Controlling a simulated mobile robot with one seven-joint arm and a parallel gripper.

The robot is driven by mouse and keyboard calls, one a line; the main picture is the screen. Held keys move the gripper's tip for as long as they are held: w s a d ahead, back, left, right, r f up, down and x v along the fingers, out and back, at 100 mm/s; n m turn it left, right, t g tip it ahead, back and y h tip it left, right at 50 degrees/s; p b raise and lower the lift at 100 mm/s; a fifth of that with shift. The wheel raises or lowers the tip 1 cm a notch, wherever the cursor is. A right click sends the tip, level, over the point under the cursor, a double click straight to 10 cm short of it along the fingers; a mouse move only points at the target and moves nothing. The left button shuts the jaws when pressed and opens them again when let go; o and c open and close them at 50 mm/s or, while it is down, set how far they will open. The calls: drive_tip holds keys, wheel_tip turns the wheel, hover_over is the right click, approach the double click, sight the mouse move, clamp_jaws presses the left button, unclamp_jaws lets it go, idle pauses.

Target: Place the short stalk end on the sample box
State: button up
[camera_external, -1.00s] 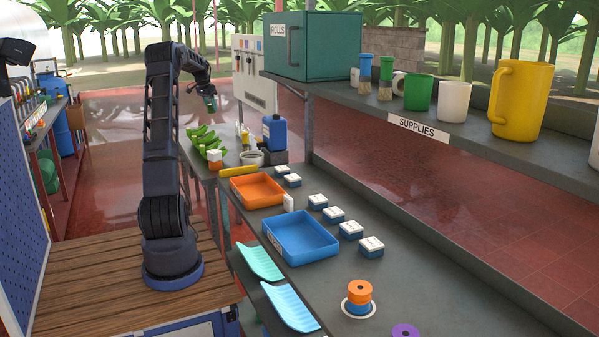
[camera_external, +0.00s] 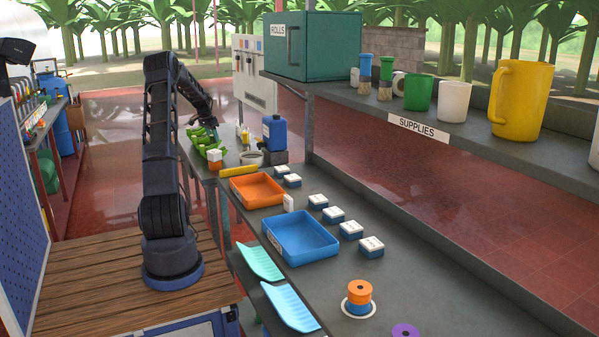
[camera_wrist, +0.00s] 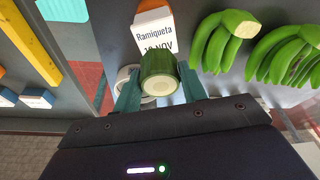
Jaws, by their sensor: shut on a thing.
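My gripper (camera_wrist: 160,90) has teal fingers and is shut on a short green stalk end (camera_wrist: 158,78), whose round pale cut face is turned towards the wrist camera. The sample box (camera_wrist: 153,37), with a white face reading "Ramiqueta 10 NOV", shows just beyond the stalk end, which overlaps its lower edge in the picture. I cannot tell if they touch. In the external view the white-topped box (camera_external: 215,155) with an orange lower part stands on the far bench. My gripper (camera_external: 208,122) is above and behind it there, its fingers and the stalk not clearly visible.
Green banana hands (camera_wrist: 228,38) lie close beside the box, also in the external view (camera_external: 198,137). Orange (camera_external: 256,190) and blue (camera_external: 300,237) trays and several small boxes occupy the nearer bench.

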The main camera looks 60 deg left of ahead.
sight(213, 143)
drive_tip(key=shift+f, duration=2.05)
drive_tip(key=o, duration=1)
drive_tip(key=shift+f, duration=0.1)
drive_tip(key=shift+c, duration=0.2)
drive_tip(key=v, duration=1.2)
